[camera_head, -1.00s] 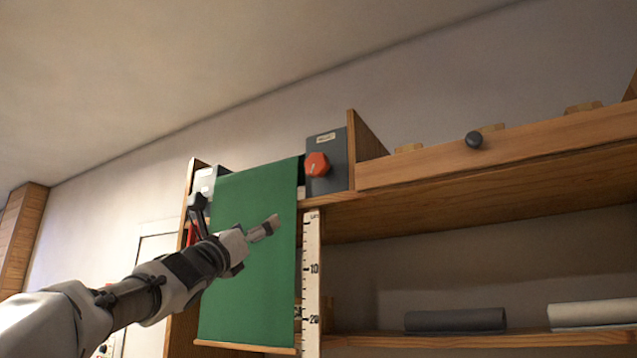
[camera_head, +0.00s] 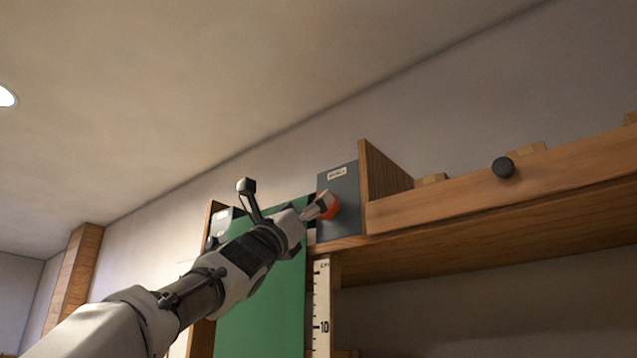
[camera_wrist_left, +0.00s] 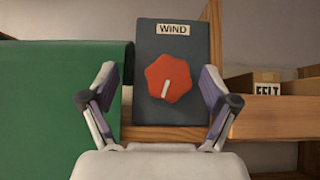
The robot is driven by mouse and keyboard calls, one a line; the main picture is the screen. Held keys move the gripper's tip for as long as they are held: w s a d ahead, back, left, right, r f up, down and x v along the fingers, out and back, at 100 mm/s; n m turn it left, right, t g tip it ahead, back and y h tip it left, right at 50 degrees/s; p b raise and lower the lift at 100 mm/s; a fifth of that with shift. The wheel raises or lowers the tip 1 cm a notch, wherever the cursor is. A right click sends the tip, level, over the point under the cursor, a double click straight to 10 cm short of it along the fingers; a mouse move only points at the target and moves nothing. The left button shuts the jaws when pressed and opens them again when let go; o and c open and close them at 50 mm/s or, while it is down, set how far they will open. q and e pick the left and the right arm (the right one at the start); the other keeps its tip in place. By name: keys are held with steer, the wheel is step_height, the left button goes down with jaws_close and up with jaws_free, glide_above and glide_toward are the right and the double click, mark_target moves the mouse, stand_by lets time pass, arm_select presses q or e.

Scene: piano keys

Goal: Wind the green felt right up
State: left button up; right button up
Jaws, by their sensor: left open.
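The green felt (camera_head: 262,320) hangs down as a flat sheet in the head view, partly behind my left arm. It also shows at the left of the left wrist view (camera_wrist_left: 55,110). Right of it is a dark grey panel (camera_head: 340,180) labelled "WIND", with a red knob (camera_wrist_left: 169,79) bearing a white pointer line that points down. My left gripper (camera_wrist_left: 160,92) is open, its fingers apart on either side of the knob in the wrist view. In the head view the left gripper (camera_head: 318,207) partly covers the knob. Contact cannot be told. My right gripper is out of view.
A ruler strip (camera_head: 321,305) runs down beside the felt. A wooden shelf (camera_head: 480,195) with a dark round knob (camera_head: 503,168) extends right of the panel. An upright wooden divider (camera_head: 383,185) adjoins the panel.

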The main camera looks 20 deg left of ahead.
mark_target(324, 219)
arm_select(q)
steer(key=w+d, duration=0.1)
steer(key=w+d+r+p, duration=0.1)
steer(key=w, duration=0.1)
steer(key=w+d+p, duration=0.1)
steer(key=shift+w+d+r, duration=0.15)
steer(key=shift+r, duration=0.15)
steer(key=shift+w+f, duration=0.1)
steer(key=shift+s+a, duration=0.45)
steer(key=shift+c, duration=0.4)
steer(key=shift+s+a, duration=0.15)
steer(key=shift+a, duration=0.05)
steer(key=c, duration=1.1)
steer(key=shift+s+d, duration=0.1)
steer(key=shift+d, duration=0.1)
steer(key=shift+a, duration=0.1)
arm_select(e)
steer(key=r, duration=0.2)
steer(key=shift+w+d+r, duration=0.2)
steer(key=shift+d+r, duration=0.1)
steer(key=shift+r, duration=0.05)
arm_select(q)
steer(key=shift+y+b, duration=0.3)
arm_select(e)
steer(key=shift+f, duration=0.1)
